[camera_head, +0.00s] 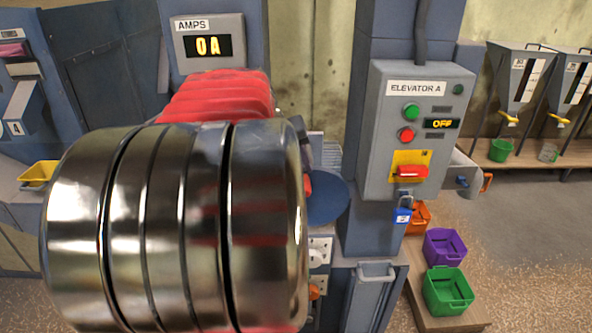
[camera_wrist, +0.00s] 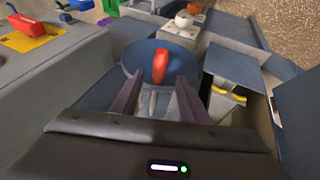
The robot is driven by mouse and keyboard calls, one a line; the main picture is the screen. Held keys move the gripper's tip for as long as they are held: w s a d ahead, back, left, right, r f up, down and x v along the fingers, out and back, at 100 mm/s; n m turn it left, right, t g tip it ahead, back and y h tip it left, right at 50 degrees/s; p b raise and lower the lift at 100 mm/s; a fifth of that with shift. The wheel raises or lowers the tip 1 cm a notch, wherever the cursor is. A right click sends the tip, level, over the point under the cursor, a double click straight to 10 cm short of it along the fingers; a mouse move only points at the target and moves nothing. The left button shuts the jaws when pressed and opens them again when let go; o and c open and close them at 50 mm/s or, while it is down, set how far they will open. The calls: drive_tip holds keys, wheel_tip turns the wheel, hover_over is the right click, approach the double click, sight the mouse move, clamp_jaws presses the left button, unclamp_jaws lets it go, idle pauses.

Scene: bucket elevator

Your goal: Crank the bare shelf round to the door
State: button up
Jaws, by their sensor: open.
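In the wrist view a blue round crank disc (camera_wrist: 140,58) carries an upright red handle (camera_wrist: 160,66). The disc also shows in the head view (camera_head: 328,202), partly behind my arm. My gripper (camera_wrist: 159,82) is open, its two fingers pointing at the disc with the red handle between them in the picture. I cannot tell whether either finger touches it. To the right of the disc is an opening (camera_wrist: 225,108) with yellow-edged pieces inside. A blue-grey panel (camera_wrist: 300,112) stands beside it, perhaps the door. I cannot make out which shelf is bare.
The Elevator A control box (camera_head: 416,130) reads OFF, with a red switch (camera_head: 412,171) and a blue padlock (camera_head: 403,215). The AMPS display (camera_head: 208,46) reads 0 A. Purple (camera_head: 444,247) and green (camera_head: 448,290) bins stand at lower right. My arm covers much of the left.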

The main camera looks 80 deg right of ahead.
drive_tip(key=shift+c, duration=0.5)
drive_tip(key=shift+w, duration=0.25)
drive_tip(key=shift+c, duration=0.9)
drive_tip(key=shift+n+h, duration=0.3)
drive_tip(key=shift+n, duration=0.5)
drive_tip(key=w, duration=0.3)
drive_tip(key=w+a, duration=0.1)
drive_tip(key=w, duration=0.2)
drive_tip(key=w+f, duration=0.1)
drive_tip(key=w, duration=0.3)
drive_tip(key=shift+a, duration=0.35)
clamp_jaws()
drive_tip(key=r+m+g, duration=0.1)
drive_tip(key=m, duration=0.1)
drive_tip(key=m+g, duration=0.1)
drive_tip(key=shift+s+a+r+m, duration=0.15)
drive_tip(key=shift+s+r+m, duration=0.2)
drive_tip(key=shift+m, duration=0.05)
